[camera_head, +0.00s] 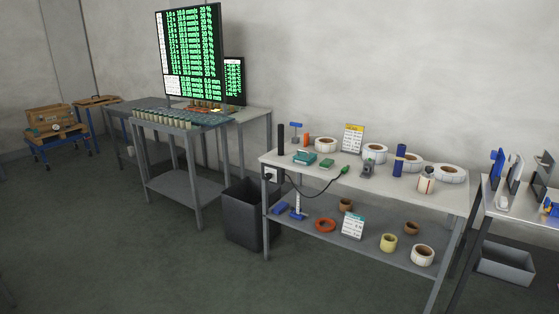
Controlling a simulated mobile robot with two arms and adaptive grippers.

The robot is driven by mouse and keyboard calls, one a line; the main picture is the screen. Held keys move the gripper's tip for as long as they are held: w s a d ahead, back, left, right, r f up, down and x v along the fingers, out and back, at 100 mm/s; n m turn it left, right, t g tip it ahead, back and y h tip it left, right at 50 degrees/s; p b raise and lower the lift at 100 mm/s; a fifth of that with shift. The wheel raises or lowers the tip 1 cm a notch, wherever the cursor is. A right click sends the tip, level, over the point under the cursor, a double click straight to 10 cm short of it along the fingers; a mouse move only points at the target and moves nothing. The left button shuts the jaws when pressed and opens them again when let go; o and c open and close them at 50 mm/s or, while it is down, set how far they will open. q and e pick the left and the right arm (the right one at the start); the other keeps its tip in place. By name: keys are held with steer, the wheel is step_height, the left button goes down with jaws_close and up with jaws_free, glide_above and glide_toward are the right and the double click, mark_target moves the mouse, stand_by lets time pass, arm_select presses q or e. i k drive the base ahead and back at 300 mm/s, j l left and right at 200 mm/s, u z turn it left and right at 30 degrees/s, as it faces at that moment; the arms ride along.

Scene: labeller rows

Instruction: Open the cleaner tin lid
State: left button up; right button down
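A small white tin with an orange-red mark (425,185) stands upright near the front right of the white table. It looks like the cleaner tin, but its label is too small to read. Its top looks covered, and I cannot make out the lid's edge. Neither of my grippers is in view, and nothing touches the tin.
The white table (314,178) also holds label rolls (375,153), a blue roll (399,160), green boxes (304,159) and a cable. Its lower shelf (300,234) carries more rolls. A dark bin (243,213) stands at its left. The floor in front is clear.

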mark_target(303, 155)
steer(key=i+u, duration=0.4)
steer(key=i, duration=1.15)
